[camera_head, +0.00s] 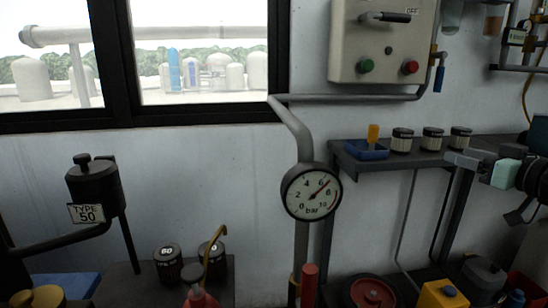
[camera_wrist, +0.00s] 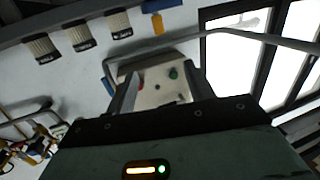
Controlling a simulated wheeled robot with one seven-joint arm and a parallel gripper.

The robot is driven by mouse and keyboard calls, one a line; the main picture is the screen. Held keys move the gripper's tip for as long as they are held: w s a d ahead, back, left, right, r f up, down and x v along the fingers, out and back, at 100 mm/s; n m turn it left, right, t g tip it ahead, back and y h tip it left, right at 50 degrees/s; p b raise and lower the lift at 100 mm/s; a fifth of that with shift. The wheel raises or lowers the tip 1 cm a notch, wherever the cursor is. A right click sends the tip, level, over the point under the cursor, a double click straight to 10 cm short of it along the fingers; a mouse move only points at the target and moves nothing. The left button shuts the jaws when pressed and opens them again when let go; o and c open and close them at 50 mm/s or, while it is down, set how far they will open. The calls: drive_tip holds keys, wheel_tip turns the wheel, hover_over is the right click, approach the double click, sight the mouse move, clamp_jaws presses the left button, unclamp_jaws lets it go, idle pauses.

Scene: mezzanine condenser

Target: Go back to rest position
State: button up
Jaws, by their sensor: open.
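My gripper (camera_head: 463,161) is at the right edge in the head view, in front of the wall and near the right end of the shelf. In the wrist view, its two fingers (camera_wrist: 159,78) stand apart with nothing between them. The grey control box (camera_wrist: 160,92) shows beyond the fingers, at a distance. The rest of my arm is mostly cut off by the head view's right edge.
A shelf (camera_head: 440,160) carries a blue holder (camera_head: 366,150) and jars (camera_head: 402,140). The control box (camera_head: 384,40) hangs above. A pressure gauge (camera_head: 311,192) on a pipe stands mid-view. A black canister (camera_head: 93,188) is at left. Bare wall lies between canister and gauge.

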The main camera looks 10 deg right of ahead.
drive_tip(key=a+f+g+h, duration=0.1)
drive_tip(key=a+f+g, duration=0.35)
drive_tip(key=a, duration=0.55)
drive_tip(key=a+f+g+h, duration=0.25)
drive_tip(key=a+f, duration=0.25)
drive_tip(key=a, duration=0.4)
drive_tip(key=s+a+f+n+g, duration=0.25)
drive_tip(key=s+a+g, duration=0.35)
drive_tip(key=s, duration=0.7)
drive_tip(key=s+a+f+n+g, duration=0.3)
drive_tip(key=s+a, duration=0.4)
drive_tip(key=s, duration=0.7)
wheel_tip(320, 180, up, 22)
drive_tip(key=w+m+p, duration=0.1)
drive_tip(key=p, duration=2)
drive_tip(key=shift+g+h+p, duration=0.35)
drive_tip(key=shift+g, duration=0.05)
